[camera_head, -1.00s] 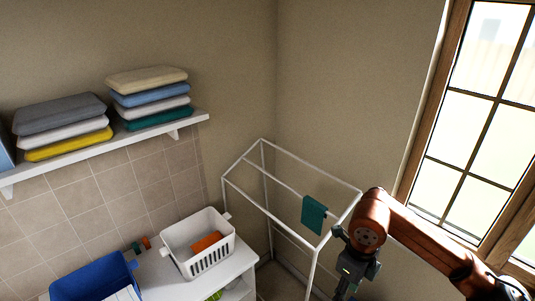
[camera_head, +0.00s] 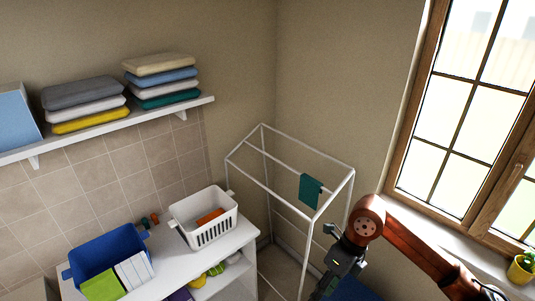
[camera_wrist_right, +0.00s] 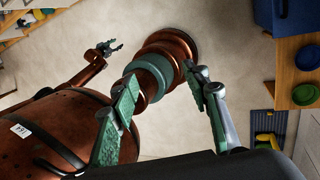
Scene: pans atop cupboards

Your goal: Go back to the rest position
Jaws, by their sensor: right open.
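My right gripper (camera_head: 340,264) hangs from the arm coming in from the right, beside the front right post of the white drying rack (camera_head: 312,150). In the right wrist view its two fingers (camera_wrist_right: 160,85) are spread apart with nothing between them; parts of my own body show beyond. A teal cloth (camera_head: 311,190) hangs over the rack's bar, apart from the gripper. My left gripper is outside the head view; a small gripper (camera_wrist_right: 110,48) on my other arm shows in the wrist view, too small to judge its jaws.
A white basket (camera_head: 205,232) with an orange item and a blue bin (camera_head: 95,245) stand on the white cupboard (camera_head: 230,250). A wall shelf (camera_head: 100,130) holds folded stacks. The window sill (camera_head: 430,222) bears a potted plant (camera_head: 521,267) at right.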

